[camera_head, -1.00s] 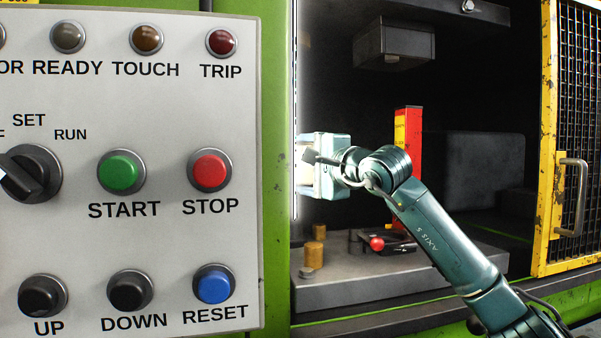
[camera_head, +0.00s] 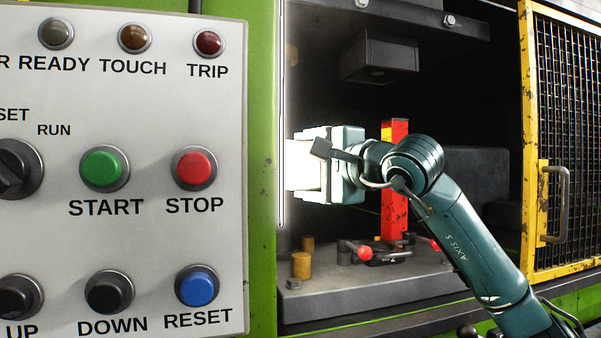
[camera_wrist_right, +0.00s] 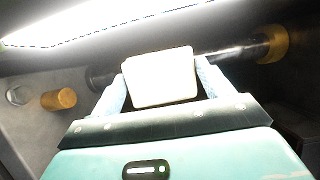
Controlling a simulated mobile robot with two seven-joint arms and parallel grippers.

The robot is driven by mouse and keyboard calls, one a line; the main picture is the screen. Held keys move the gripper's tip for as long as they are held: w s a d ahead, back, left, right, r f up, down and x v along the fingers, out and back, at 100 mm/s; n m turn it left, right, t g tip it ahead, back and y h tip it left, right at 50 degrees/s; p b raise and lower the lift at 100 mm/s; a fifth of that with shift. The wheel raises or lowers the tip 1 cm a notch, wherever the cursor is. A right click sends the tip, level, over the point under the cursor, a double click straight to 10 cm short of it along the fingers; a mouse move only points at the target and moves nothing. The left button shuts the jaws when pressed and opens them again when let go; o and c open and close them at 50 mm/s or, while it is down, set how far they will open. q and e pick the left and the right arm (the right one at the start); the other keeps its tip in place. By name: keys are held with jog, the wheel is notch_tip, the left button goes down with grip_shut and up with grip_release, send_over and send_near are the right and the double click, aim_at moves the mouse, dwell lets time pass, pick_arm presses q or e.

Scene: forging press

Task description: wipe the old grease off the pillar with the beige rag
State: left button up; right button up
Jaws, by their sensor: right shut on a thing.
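My right gripper (camera_head: 315,172) points left in the head view, inside the press opening beside a glaring light strip. In the right wrist view its two fingers (camera_wrist_right: 162,85) are shut on the beige rag (camera_wrist_right: 162,76), a pale folded pad. In the head view the rag is washed out by glare. A dark, shiny round pillar (camera_wrist_right: 220,54) with a brass-coloured collar (camera_wrist_right: 273,43) runs behind the rag in the right wrist view. I cannot tell whether the rag touches it. I cannot make out grease on it. My left gripper is not in view.
A control panel (camera_head: 125,250) with buttons stands at the left. A red block (camera_head: 394,215) and a red-knobbed fixture (camera_head: 385,252) sit on the press bed (camera_head: 370,300). A brass-coloured post (camera_head: 301,265) stands there too. A yellow mesh gate (camera_head: 530,150) is at the right.

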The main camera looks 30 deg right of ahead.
jog(key=s+a, duration=0.3)
jog(key=s, duration=2)
jog(key=shift+s, duration=0.4)
jog(key=shift+a+b, duration=0.1)
jog(key=shift+b, duration=0.2)
